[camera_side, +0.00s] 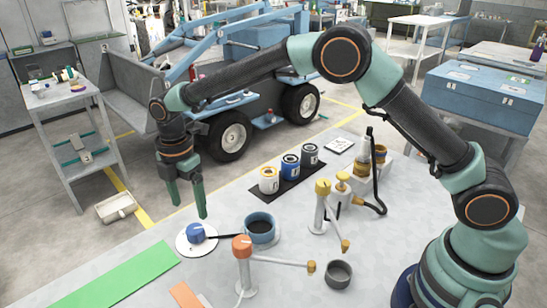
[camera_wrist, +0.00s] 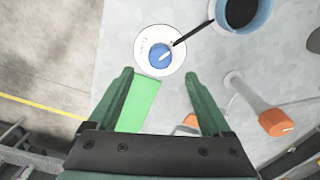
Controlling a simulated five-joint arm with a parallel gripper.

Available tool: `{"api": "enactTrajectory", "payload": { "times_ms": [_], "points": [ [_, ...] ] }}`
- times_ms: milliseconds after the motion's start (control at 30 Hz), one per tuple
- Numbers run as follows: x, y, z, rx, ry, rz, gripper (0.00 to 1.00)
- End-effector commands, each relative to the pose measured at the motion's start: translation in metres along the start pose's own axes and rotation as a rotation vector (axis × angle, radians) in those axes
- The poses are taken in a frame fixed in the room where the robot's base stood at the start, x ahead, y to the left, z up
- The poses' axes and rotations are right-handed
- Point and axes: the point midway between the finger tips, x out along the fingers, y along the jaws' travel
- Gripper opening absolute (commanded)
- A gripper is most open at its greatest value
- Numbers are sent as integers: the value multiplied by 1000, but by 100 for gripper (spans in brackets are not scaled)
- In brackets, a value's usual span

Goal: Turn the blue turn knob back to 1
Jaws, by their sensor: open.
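The blue turn knob (camera_side: 195,231) sits on a round white dial plate (camera_side: 183,246) on the grey table. In the wrist view the knob (camera_wrist: 157,53) has a white pointer mark aimed toward the lower right, and small marks on the dial (camera_wrist: 146,38) are too small to read. My gripper (camera_side: 189,210) points down above the dial, its fingertips a little higher than the knob and apart from it. In the wrist view my gripper (camera_wrist: 157,73) is open and empty, and the knob shows between and just beyond the fingertips.
A blue cup (camera_side: 253,219) with dark contents stands right of the dial; a black rod runs from it over the plate. An orange-topped post (camera_side: 242,247) with a lever stands in front. A green mat (camera_side: 125,275) lies front left. Several cans stand behind on a black mat (camera_side: 287,186).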

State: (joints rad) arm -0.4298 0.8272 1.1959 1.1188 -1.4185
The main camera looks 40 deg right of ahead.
Motion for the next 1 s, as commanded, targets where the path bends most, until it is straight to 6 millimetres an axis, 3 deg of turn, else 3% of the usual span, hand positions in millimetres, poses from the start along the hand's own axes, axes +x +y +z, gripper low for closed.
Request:
{"api": "enactTrajectory", "payload": {
  "times_ms": [100, 233, 733, 867, 1000],
  "points": [
    [-20, 1, 0, 0, 0, 3, 83],
    [-31, 0, 0, 0, 0, 2, 83],
    [-41, -1, 4, 24, 1, 7, 83],
    [-64, -9, 20, 136, 8, 40, 83],
    [-100, -29, 47, 346, 24, 97, 83]
  ]
}}
